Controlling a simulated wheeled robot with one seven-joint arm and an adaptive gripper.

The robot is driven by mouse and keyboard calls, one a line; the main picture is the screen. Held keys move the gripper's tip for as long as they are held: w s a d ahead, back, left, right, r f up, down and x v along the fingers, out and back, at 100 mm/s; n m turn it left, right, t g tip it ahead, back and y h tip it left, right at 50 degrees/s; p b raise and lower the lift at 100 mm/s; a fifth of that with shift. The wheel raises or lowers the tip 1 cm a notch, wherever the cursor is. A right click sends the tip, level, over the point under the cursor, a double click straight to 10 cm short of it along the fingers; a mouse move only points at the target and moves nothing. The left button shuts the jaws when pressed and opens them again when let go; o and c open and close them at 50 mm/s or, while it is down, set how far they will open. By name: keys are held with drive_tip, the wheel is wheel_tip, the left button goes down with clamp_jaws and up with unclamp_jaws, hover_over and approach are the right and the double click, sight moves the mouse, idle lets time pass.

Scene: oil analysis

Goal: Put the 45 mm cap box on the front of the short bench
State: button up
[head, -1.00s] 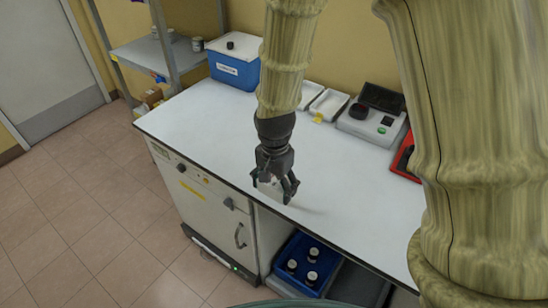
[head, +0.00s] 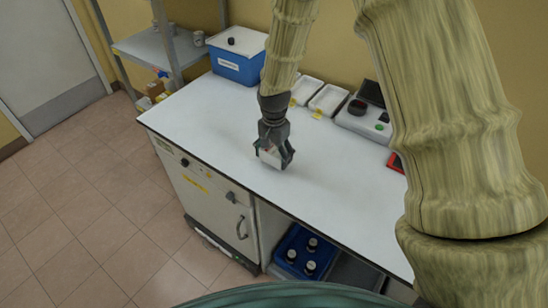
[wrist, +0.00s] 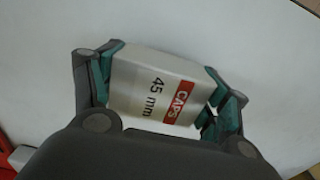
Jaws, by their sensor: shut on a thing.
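The 45 mm cap box (wrist: 155,85) is white with a red "CAPS" label and "45 mm" lettering in the wrist view. My gripper (wrist: 170,95) is shut on it, with a finger on each side. In the head view the box (head: 268,157) shows as a small pale block between the fingers of my gripper (head: 272,156). It is over the front part of the short bench (head: 205,115), near the front edge. I cannot tell whether the box touches the bench top.
A blue box with a white lid (head: 238,62) stands at the bench's back left. White trays (head: 327,100) and a grey instrument (head: 362,122) stand along the back. A blue crate of bottles (head: 305,250) sits below. The bench top around my gripper is clear.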

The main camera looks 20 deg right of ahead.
sight(274, 150)
drive_tip(key=shift+f+p, duration=0.4)
drive_tip(key=shift+f, duration=0.8)
drive_tip(key=shift+f, duration=0.2)
drive_tip(key=o, duration=1)
drive_tip(key=shift+o, duration=0.2)
drive_tip(key=shift+r, duration=0.1)
drive_tip(key=shift+r+b, duration=1.85)
drive_tip(key=shift+r, duration=4.3)
